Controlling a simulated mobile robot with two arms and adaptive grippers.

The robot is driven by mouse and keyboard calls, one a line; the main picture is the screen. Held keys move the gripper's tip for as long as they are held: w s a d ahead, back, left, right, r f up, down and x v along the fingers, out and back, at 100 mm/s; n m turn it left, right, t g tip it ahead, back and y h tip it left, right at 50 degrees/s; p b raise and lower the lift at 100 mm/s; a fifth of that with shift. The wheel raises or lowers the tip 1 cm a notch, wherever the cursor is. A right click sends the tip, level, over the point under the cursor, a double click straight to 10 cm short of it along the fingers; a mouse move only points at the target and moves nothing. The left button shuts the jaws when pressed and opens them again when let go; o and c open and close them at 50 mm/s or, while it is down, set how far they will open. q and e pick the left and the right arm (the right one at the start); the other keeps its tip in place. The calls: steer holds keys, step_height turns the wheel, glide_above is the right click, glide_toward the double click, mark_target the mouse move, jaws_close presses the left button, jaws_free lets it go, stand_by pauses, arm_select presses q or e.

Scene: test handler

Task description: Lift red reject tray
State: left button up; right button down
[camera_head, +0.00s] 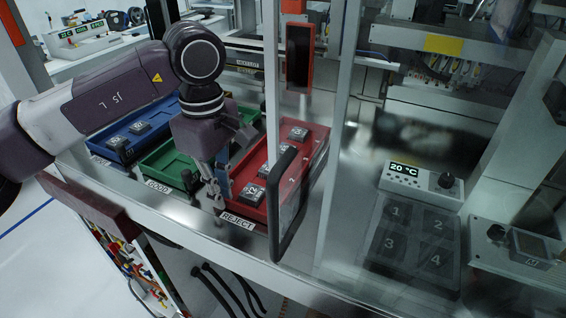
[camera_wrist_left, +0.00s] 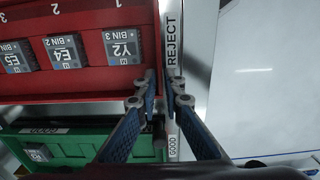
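The red reject tray (camera_head: 318,160) stands on the ledge, with several dark chips inside and a white REJECT label (camera_head: 238,221) at its front. My left gripper (camera_head: 218,200) points down at the tray's front left corner. In the left wrist view its fingertips (camera_wrist_left: 163,80) are a little apart, over the front wall of the red tray (camera_wrist_left: 95,92) and the end of the REJECT label (camera_wrist_left: 177,30). I cannot tell whether they touch the wall. The tray looks level and seated. My right gripper is not in view.
A green GOOD tray (camera_head: 165,165) stands close left of the red one; a blue tray (camera_head: 112,160) is further left. A black door handle (camera_head: 290,205) and clear panel stand close right of the red tray. A controller reading 20 °C (camera_head: 425,182) is further right.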

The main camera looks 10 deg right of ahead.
arm_select(q)
jaws_close()
steer(key=shift+r, duration=0.1)
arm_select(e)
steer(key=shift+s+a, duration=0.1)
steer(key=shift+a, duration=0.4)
arm_select(q)
steer(key=shift+r, duration=0.1)
steer(key=shift+r+p, duration=0.3)
steer(key=shift+r, duration=0.25)
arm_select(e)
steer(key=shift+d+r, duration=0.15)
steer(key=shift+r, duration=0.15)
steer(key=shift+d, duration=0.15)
arm_select(q)
steer(key=shift+s+a+f, duration=0.1)
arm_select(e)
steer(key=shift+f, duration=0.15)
